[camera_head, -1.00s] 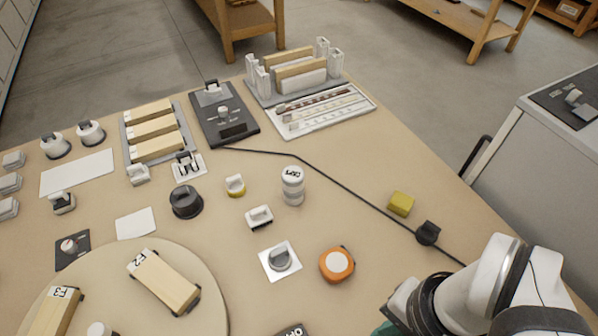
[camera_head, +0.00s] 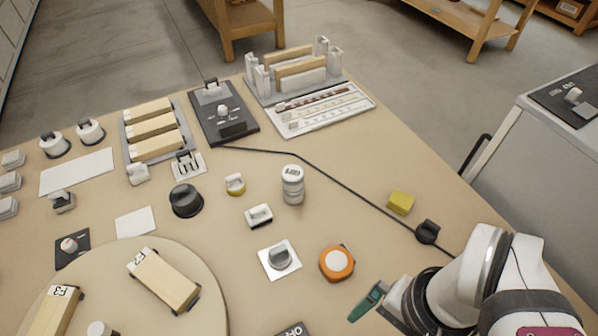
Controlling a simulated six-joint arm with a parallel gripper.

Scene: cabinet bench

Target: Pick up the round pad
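No thing in view is plainly marked as the round pad. An orange round thing with a white disc on top (camera_head: 337,264) lies flat on the bench, right of a white square plate with a grey knob (camera_head: 280,259). A black round knob-like thing (camera_head: 186,201) sits farther left. I cannot tell which one is the pad. My gripper (camera_head: 371,303) shows at the lower right, with a green finger pointing left, just below and right of the orange thing and apart from it. Its other finger is not clearly visible, so its opening is unclear.
A white jar (camera_head: 292,185), a yellow block (camera_head: 400,203) and a black cable (camera_head: 340,181) lie behind the orange thing. A large round board (camera_head: 205,262) with wooden blocks is at left. Racks and a dark panel (camera_head: 224,114) stand at the back. Bench right of the jar is mostly clear.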

